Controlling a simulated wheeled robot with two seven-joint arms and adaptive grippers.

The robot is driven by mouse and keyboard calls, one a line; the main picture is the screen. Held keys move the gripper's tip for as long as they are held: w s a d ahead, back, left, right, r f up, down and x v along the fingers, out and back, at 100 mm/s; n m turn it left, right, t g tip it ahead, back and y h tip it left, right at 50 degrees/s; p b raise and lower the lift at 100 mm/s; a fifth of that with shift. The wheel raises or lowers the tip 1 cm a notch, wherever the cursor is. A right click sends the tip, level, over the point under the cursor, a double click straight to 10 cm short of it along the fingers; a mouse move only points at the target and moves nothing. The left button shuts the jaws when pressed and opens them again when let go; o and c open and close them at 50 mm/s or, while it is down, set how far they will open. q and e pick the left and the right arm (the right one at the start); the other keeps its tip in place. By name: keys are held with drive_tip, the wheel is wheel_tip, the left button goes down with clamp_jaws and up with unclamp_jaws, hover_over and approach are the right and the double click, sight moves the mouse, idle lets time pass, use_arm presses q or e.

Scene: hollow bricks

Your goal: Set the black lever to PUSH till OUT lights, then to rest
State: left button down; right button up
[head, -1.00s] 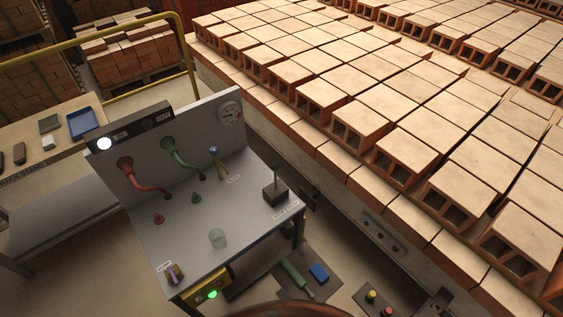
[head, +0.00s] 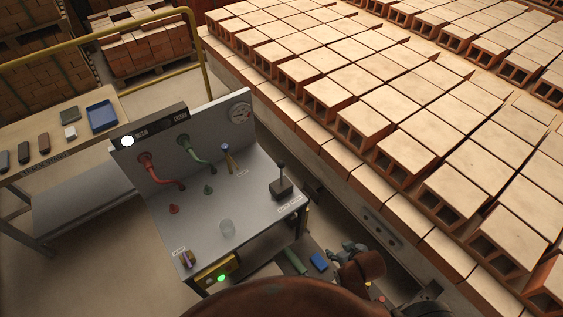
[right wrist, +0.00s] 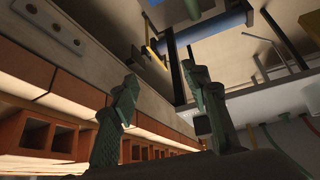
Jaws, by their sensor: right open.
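The black lever (head: 282,183) stands upright on a dark block at the right end of the grey bench (head: 222,200), behind a white label too small to read surely. On the panel, the lamp by the OUT label (head: 181,115) looks dark; a white lamp (head: 127,141) at the left end is lit. My right gripper (head: 345,250) is low beside the bench's right end, apart from the lever. In the right wrist view its two fingers (right wrist: 161,78) are spread with nothing between them. I cannot make out the lever there. My left gripper is not in view.
Stacked hollow bricks (head: 400,120) on a long car stand close to the right. A yellow rail (head: 100,45) runs behind.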

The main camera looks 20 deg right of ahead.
drive_tip(key=w+a+r+n+t+y, duration=0.1)
drive_tip(key=w+a+r+t, duration=0.25)
drive_tip(key=w, duration=0.55)
drive_tip(key=w+a+r+n+t+y, duration=0.1)
drive_tip(key=w+a+r+t, duration=0.25)
drive_tip(key=w, duration=0.55)
drive_tip(key=t, duration=0.4)
approach(283, 167)
drive_tip(key=w, duration=0.4)
drive_tip(key=shift+n+y, duration=0.3)
drive_tip(key=shift+y, duration=0.1)
drive_tip(key=w, duration=0.4)
drive_tip(key=w+a, duration=0.1)
drive_tip(key=w, duration=0.2)
drive_tip(key=shift+a+f+p, duration=0.1)
drive_tip(key=shift+f+p, duration=0.2)
drive_tip(key=shift+p, duration=0.05)
drive_tip(key=shift+w, duration=0.45)
drive_tip(key=shift+c, duration=0.7)
clamp_jaws()
drive_tip(key=shift+a, duration=0.1)
